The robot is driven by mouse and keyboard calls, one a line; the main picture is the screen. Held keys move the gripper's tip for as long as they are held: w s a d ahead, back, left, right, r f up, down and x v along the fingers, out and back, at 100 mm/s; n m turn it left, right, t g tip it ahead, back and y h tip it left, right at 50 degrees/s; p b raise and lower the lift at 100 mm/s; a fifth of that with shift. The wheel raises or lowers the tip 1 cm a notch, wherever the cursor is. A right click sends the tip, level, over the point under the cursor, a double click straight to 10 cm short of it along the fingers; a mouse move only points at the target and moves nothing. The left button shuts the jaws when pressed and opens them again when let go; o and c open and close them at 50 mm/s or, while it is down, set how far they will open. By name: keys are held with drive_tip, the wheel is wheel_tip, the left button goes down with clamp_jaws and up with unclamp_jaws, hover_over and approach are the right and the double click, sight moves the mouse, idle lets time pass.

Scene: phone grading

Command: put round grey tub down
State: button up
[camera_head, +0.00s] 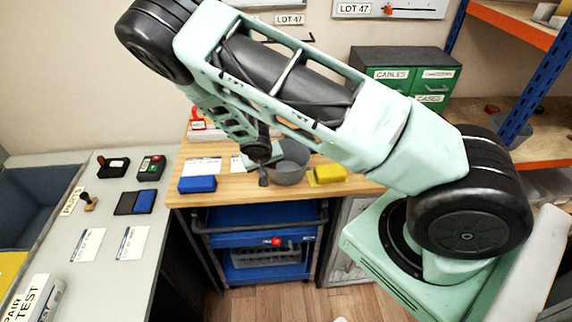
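A round grey tub (291,168) is at the front of the wooden bench (230,198), between a blue block and a yellow block. My gripper (263,177) is at the tub's left side, pointing down. One dark finger shows outside the tub's left wall; the other finger is not clearly visible. I cannot tell whether the fingers grip the wall, or whether the tub rests on the bench or hangs just above it. My arm covers part of the area behind the tub.
A blue block (197,184) lies left of the tub and a yellow block (330,174) right of it. White label cards (203,166) lie behind. Green drawers (437,79) stand at the back right. A blue cart (262,245) is under the bench. A grey table (125,211) is at left.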

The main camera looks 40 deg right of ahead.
clamp_jaws()
